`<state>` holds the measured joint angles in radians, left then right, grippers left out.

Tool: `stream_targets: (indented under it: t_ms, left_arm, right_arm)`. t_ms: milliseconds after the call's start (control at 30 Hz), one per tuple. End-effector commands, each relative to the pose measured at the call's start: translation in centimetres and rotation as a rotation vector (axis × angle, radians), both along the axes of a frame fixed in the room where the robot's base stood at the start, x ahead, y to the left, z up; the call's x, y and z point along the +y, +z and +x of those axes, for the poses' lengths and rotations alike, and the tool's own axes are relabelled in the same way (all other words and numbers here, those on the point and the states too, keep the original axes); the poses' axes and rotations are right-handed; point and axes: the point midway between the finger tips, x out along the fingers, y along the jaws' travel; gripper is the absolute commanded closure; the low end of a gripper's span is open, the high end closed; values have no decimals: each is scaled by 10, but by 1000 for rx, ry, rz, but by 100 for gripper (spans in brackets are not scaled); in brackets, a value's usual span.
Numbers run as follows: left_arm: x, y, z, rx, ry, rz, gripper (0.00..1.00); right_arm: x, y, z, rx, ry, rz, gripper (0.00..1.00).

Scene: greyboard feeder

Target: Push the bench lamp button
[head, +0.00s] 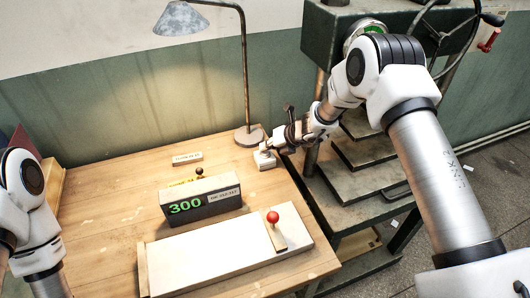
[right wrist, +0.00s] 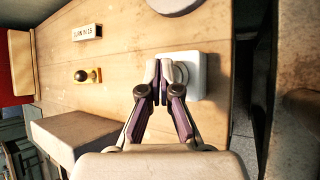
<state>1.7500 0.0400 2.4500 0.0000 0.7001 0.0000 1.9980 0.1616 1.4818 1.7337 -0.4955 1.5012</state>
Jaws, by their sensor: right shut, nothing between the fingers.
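The bench lamp (head: 246,85) stands at the back right of the wooden table, its grey shade (head: 181,19) hanging to the left. A small white button box (head: 265,163) sits in front of the lamp base, near the table's right edge. In the right wrist view the box (right wrist: 198,78) shows part of a round button; the fingers hide the rest. My right gripper (head: 267,148) is shut and empty, its tips (right wrist: 160,70) over the left part of the box. I cannot tell whether they touch the button. My left gripper is out of view.
A display box reading 300 (head: 222,208), a small sign (head: 187,158) and a white board with a red-knobbed lever (head: 273,217) are on the table. A green machine (head: 322,40) with shelves stands close on the right. The front-left tabletop is clear.

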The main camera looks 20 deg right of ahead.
Motion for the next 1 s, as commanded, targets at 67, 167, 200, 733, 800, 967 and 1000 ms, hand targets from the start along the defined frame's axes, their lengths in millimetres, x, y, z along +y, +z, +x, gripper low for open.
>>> stream_targets:
  t_ms: [67,167,200,733,800,967,1000]
  left_arm:
    - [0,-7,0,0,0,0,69]
    - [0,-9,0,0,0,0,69]
    - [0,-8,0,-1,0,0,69]
    - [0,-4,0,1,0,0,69]
    - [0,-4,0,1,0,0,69]
    - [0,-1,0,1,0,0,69]
    - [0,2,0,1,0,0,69]
  right_arm:
    - [0,-6,0,0,0,0,100]
    - [0,-8,0,0,0,0,100]
    - [0,-8,0,0,0,0,100]
    - [0,1,0,0,-1,1,100]
    - [0,0,0,0,-1,1,100]
    - [0,5,0,0,0,0,100]
    - [0,10,0,0,0,0,100]
